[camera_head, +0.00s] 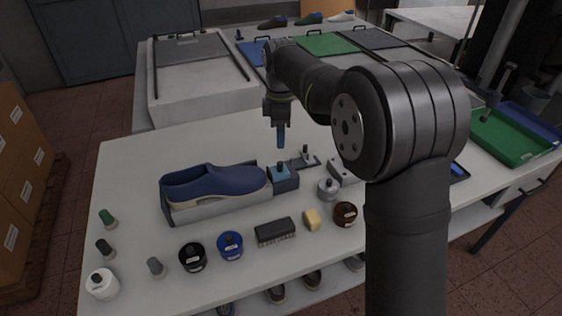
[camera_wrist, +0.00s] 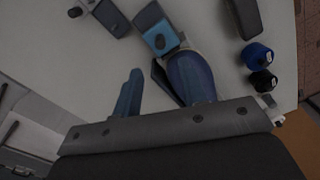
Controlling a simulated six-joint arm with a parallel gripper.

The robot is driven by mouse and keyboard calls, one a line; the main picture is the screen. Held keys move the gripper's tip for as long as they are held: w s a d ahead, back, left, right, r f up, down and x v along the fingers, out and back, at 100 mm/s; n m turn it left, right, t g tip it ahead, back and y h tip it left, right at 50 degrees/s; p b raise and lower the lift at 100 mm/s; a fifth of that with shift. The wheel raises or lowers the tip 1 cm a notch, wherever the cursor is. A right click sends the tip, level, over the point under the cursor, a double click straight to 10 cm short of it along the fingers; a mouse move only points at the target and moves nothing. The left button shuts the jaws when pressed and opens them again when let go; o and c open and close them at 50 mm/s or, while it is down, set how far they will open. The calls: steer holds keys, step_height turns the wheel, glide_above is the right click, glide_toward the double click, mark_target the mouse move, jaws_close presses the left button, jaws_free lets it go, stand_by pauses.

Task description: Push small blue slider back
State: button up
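The small blue slider (camera_head: 284,178) is a blue block with a dark knob. It stands on the work table at the right end of the grey holder (camera_head: 205,209). In the wrist view the slider (camera_wrist: 161,39) lies at the top middle, by the shoe's end. The dark blue shoe (camera_head: 213,184) sits on the holder, its toe close to the slider. My gripper (camera_head: 281,146), with blue fingers, points down above and behind the slider, apart from it. In the wrist view the gripper (camera_wrist: 158,70) has its fingers spread and nothing between them; the right finger overlaps the shoe.
A small black-knobbed fixture (camera_head: 305,157) and a grey block (camera_head: 340,172) are right of the slider. In front stand a grey pot (camera_head: 328,189), brown pot (camera_head: 345,214), yellow sponge (camera_head: 312,219), brush (camera_head: 275,232), blue pot (camera_head: 230,245) and black pot (camera_head: 193,257). The table's back left is clear.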

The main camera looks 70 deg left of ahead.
mark_target(281, 163)
step_height(281, 163, down, 10)
steer(key=shift+f, duration=0.15)
stand_by(0.3)
